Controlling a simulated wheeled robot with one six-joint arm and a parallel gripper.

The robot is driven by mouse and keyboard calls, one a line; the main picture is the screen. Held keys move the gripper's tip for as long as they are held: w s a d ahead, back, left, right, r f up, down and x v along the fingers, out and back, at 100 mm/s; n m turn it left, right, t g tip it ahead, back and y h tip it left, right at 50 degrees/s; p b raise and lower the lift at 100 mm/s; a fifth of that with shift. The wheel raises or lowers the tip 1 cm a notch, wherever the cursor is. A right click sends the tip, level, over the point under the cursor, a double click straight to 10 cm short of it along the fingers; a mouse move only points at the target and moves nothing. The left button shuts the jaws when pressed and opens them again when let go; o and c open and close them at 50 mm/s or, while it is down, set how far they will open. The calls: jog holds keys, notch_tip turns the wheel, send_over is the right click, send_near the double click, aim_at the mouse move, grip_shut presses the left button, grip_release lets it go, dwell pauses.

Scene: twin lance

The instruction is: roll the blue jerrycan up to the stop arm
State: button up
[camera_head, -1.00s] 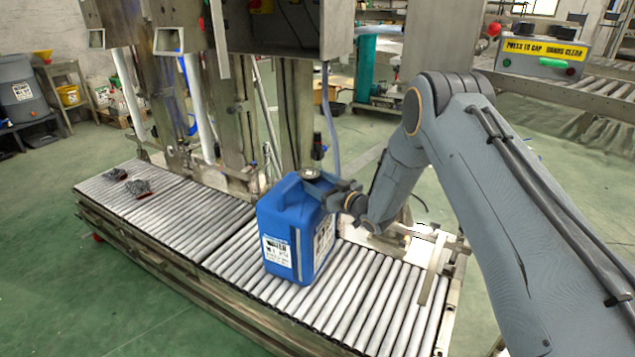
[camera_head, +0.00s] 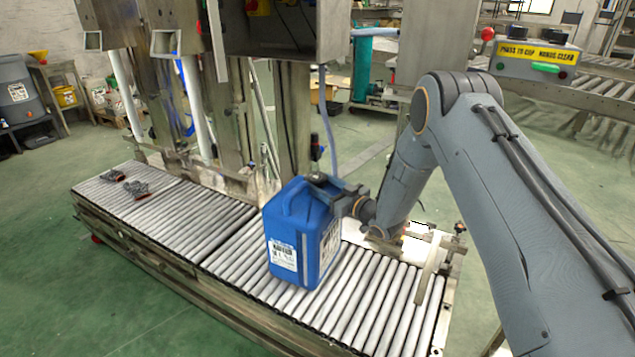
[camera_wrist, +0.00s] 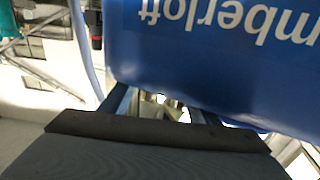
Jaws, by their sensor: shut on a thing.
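The blue jerrycan (camera_head: 300,240) stands upright on the roller conveyor, a white label on its front. In the wrist view the jerrycan (camera_wrist: 215,45) fills the upper right, with white lettering upside down. My gripper (camera_head: 338,192) is at the jerrycan's upper right, by its top, and is shut on it; the exact grip is partly hidden. In the wrist view, my gripper (camera_wrist: 155,108) reaches under the blue body's edge.
The rollers (camera_head: 360,300) between the jerrycan and the right end are clear. Two small wiry, red-marked items (camera_head: 135,188) lie on the left rollers. Metal columns (camera_head: 292,120) and a hose (camera_head: 330,130) stand behind the jerrycan. A button box (camera_head: 527,60) is at the upper right.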

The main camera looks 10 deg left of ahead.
jog(key=s+d+p, duration=0.2)
jog(key=d, duration=0.6)
jog(key=s+d+t+p, duration=0.1)
jog(key=s+d+p, duration=0.1)
jog(key=d, duration=0.5)
jog(key=shift+s+d+m+h+p, duration=0.3)
jog(key=shift+s+d+m+h, duration=0.1)
jog(key=shift+s, duration=0.35)
dwell(0.5)
jog(key=shift+f, duration=0.15)
